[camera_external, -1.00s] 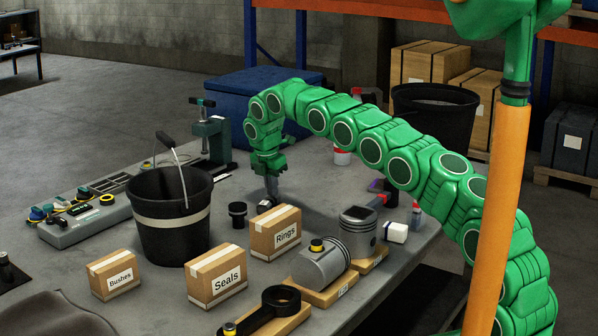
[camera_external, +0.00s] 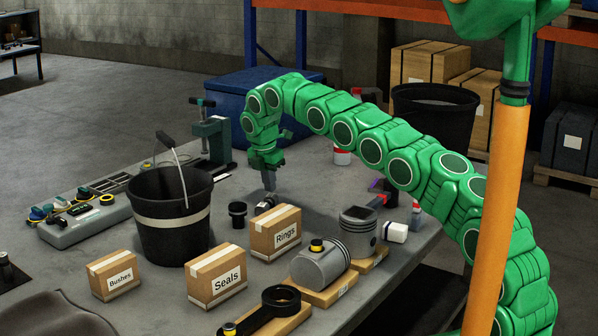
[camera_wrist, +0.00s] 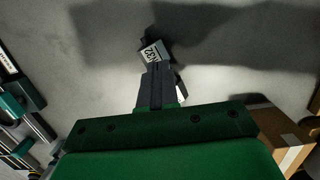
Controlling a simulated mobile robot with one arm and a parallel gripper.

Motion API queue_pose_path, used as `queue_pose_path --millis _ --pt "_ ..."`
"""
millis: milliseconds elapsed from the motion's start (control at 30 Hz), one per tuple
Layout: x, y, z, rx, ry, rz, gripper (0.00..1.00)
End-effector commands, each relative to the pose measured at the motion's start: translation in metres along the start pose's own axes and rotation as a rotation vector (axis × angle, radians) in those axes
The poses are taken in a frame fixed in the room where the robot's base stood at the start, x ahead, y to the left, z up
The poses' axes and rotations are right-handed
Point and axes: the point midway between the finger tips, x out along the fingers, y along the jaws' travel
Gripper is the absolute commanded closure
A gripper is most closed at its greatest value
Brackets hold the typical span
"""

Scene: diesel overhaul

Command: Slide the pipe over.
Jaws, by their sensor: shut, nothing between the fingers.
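My gripper (camera_external: 269,188) points down over the grey bench, behind the box marked Rings. In the wrist view its dark fingers (camera_wrist: 156,70) are together with nothing between them. A small dark piece with a white label (camera_wrist: 154,52) lies right at the fingertips; I cannot tell whether they touch it. It is partly hidden by the fingers and may be the pipe, but its full shape does not show. A short black cylinder (camera_external: 238,214) stands upright on the bench just left of the gripper, apart from it.
The Rings box (camera_external: 275,232) is close in front of the gripper. A black bucket (camera_external: 172,235) stands to the left, a Seals box (camera_external: 216,274) nearer the camera, and pistons (camera_external: 320,268) to the right. Open bench lies behind and right of the gripper.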

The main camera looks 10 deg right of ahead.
Motion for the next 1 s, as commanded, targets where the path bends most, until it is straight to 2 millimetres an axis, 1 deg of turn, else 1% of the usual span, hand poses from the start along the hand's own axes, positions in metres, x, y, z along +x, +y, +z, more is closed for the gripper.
queue_pose_path --millis 100,400,667,767,867,1000 --pt "-0.015 0.0 0.0 0.001 0.0 0.002 1.0" --pt "-0.046 0.001 -0.001 -0.001 0.001 0.002 1.0" --pt "-0.06 -0.002 0.0 0.007 0.001 -0.006 1.0" --pt "-0.066 -0.009 0.007 0.042 -0.005 -0.012 1.0" --pt "-0.077 -0.019 0.02 0.104 -0.016 -0.015 1.0" --pt "-0.09 -0.04 0.041 0.213 -0.03 -0.027 1.0"
